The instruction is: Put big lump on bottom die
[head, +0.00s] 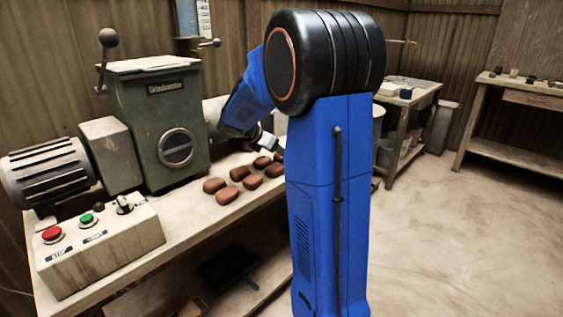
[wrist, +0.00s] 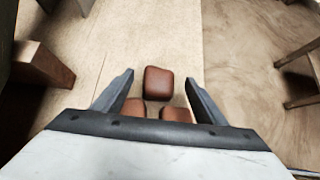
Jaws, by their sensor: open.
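Several reddish-brown clay lumps lie in rows on the pale workbench (head: 190,214); one near lump (head: 227,195) sits at the front of the group. I cannot tell which is the big lump. My gripper (head: 264,146) is above the far end of the group, partly hidden by my blue arm. In the wrist view my gripper (wrist: 160,77) is open and empty. One lump (wrist: 164,83) shows between its fingertips, and two more (wrist: 134,107) (wrist: 175,113) are partly hidden by the gripper body. I cannot make out the bottom die in either view.
A green machine (head: 165,120) with a motor (head: 48,172) stands along the back of the bench. A control box (head: 100,240) with red and green buttons is at the near left. In the wrist view a brown block (wrist: 42,65) lies left. Other tables (head: 408,97) stand behind right; floor is clear.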

